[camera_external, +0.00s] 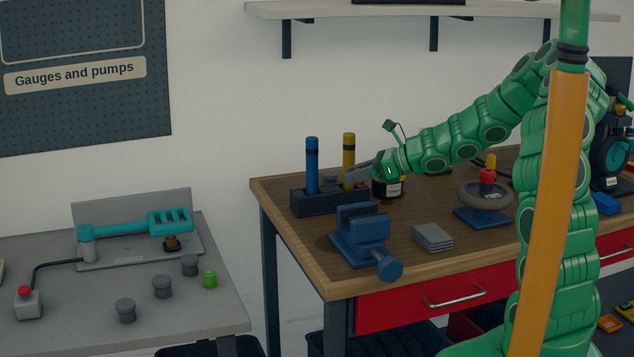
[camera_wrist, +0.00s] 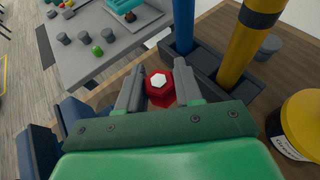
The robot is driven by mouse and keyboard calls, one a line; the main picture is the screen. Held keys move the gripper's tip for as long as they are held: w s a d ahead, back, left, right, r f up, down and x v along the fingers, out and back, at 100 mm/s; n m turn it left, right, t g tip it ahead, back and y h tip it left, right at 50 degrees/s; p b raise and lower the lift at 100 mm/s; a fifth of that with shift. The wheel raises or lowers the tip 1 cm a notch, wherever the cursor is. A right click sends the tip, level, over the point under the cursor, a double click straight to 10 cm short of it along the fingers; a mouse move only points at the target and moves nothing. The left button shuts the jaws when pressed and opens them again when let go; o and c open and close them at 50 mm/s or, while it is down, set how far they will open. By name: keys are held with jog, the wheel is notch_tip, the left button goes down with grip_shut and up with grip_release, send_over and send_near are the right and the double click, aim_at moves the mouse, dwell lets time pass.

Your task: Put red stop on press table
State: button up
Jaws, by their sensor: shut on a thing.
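The red stop (camera_wrist: 159,88), a small red piece with a white hexagonal top, is between the fingers of my gripper (camera_wrist: 158,80) in the wrist view. My gripper (camera_external: 352,176) is shut on it, beside the blue and yellow posts over the wooden workbench.
The workbench (camera_external: 295,218) carries a dark holder with the blue post (camera_external: 312,165) and yellow post (camera_external: 349,150), a blue vise (camera_external: 362,235) and grey plates (camera_external: 433,237). A gap separates the tables. A button box (camera_external: 27,302) stands at the press table's left.

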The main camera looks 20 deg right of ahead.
notch_tip(320, 180, up, 5)
jog(key=shift+f, duration=0.15)
jog(key=s+a+n+g+y, duration=0.1)
jog(key=s+a+n+g, duration=0.2)
jog(key=a, duration=0.5)
jog(key=s+a+n+g+y, duration=0.15)
jog(key=s+a, duration=0.25)
jog(key=a, duration=0.4)
jog(key=s+a+n+g+h, duration=0.2)
jog(key=s+a+n+g, duration=0.65)
jog(key=s+a, duration=0.75)
send_over(205, 310)
jog(key=s+d, duration=0.1)
jog(key=shift+g, duration=0.4)
notch_tip(205, 310, down, 18)
jog(key=shift+f, duration=0.15)
jog(key=shift+w+a+f, duration=0.2)
jog(key=shift+w+f, duration=0.05)
jog(key=shift+f, duration=0.15)
jog(key=shift+w+a+f, duration=0.2)
jog(key=shift+f, duration=1.75)
jog(key=shift+f, duration=0.1)
